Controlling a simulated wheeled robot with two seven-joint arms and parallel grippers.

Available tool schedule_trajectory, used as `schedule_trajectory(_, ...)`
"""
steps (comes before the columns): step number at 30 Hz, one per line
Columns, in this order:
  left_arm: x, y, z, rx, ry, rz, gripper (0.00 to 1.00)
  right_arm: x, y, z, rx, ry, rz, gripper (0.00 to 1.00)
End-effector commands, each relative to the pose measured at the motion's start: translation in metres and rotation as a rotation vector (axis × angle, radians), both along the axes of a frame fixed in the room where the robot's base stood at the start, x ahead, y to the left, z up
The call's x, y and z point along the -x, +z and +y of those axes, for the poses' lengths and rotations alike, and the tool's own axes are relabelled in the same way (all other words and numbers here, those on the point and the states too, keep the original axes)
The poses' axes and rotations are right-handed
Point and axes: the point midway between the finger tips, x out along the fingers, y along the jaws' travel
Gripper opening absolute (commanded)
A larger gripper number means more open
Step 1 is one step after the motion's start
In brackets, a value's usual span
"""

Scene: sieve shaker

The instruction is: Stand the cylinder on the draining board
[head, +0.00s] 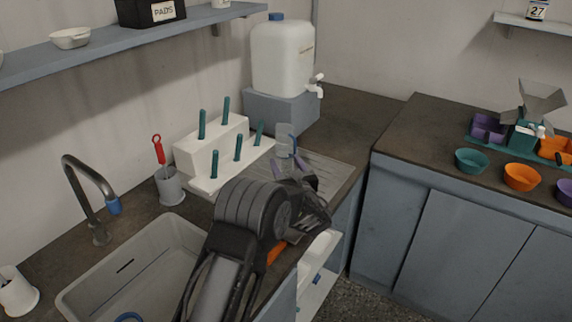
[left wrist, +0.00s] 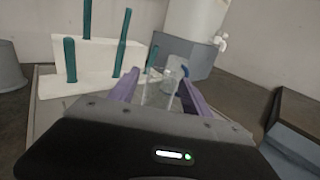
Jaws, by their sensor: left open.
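The clear, see-through cylinder (head: 284,134) stands upright at the far end of the grooved grey draining board (head: 332,173), with a blue part along its side. Its base is partly hidden by my gripper in the head view. My left gripper (head: 288,167) is open, its purple fingers pointing at the cylinder. In the left wrist view the cylinder (left wrist: 164,88) shows between the two fingers of the gripper (left wrist: 159,84), with the blue part by the right fingertip. I cannot tell whether either finger touches it. My right gripper is not in view.
A white rack (head: 212,150) with teal pegs stands close left of the cylinder. A white water container (head: 282,60) on a grey block stands behind. The sink (head: 135,270) and tap (head: 85,195) are at left. Coloured bowls (head: 521,177) stand on the right counter.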

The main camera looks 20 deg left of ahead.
Motion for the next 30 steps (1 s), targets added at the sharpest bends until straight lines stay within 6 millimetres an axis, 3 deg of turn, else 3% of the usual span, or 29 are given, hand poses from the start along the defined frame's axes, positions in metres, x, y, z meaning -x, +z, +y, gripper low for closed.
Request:
schedule_trajectory(8, 0.005, 0.001, -0.006, 0.001, -0.002, 0.001, 0.57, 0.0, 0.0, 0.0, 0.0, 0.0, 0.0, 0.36)
schedule_trajectory(24, 0.079, 0.001, -0.071, 0.001, -0.002, -0.001, 0.57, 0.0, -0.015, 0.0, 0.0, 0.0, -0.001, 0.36)
schedule_trajectory(30, 0.09, 0.002, -0.08, -0.001, 0.0, -0.001, 0.57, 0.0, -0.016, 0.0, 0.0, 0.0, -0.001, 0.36)
